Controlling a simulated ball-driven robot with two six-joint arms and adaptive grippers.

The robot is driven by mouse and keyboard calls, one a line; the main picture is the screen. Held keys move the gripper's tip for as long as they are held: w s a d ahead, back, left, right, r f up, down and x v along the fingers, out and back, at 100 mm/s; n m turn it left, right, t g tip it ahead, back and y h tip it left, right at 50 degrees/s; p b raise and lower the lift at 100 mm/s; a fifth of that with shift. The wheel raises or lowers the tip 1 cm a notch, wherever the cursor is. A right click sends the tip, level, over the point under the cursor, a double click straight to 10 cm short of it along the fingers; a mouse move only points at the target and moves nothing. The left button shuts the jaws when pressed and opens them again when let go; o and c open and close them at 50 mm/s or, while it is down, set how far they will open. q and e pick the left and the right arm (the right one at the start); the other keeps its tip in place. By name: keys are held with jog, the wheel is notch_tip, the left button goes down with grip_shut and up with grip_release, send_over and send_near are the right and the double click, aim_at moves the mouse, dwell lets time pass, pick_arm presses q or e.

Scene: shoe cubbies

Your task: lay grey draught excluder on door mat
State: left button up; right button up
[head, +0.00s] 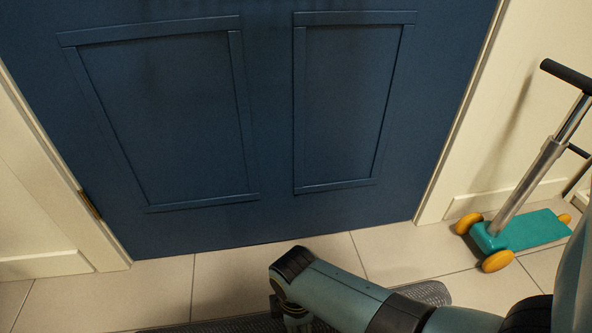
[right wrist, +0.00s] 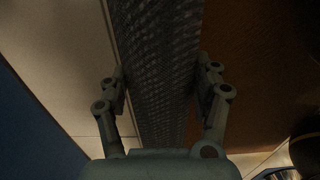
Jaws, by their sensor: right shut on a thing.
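The grey draught excluder (head: 432,291) is a long, textured grey roll at the bottom of the head view, partly hidden behind my right arm. In the right wrist view the excluder (right wrist: 155,30) runs lengthwise between the fingers. My right gripper (head: 292,318) is shut on it, with one finger at each side, and it also shows in the right wrist view (right wrist: 163,82). A brown surface, apparently the door mat (right wrist: 255,60), lies beside the excluder on the right of the wrist view. I cannot tell how high the excluder is above it. My left gripper is not in view.
A closed blue door (head: 265,120) fills the back of the head view. Beige floor tiles (head: 225,275) lie clear in front of it. A teal scooter (head: 525,230) with yellow wheels stands on the right by the wall.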

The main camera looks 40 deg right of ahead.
jog(key=shift+f, duration=0.4)
jog(key=shift+w, duration=0.1)
jog(key=o, duration=1.6)
jog(key=shift+o, duration=1)
jog(key=shift+r, duration=0.45)
notch_tip(320, 180, up, 11)
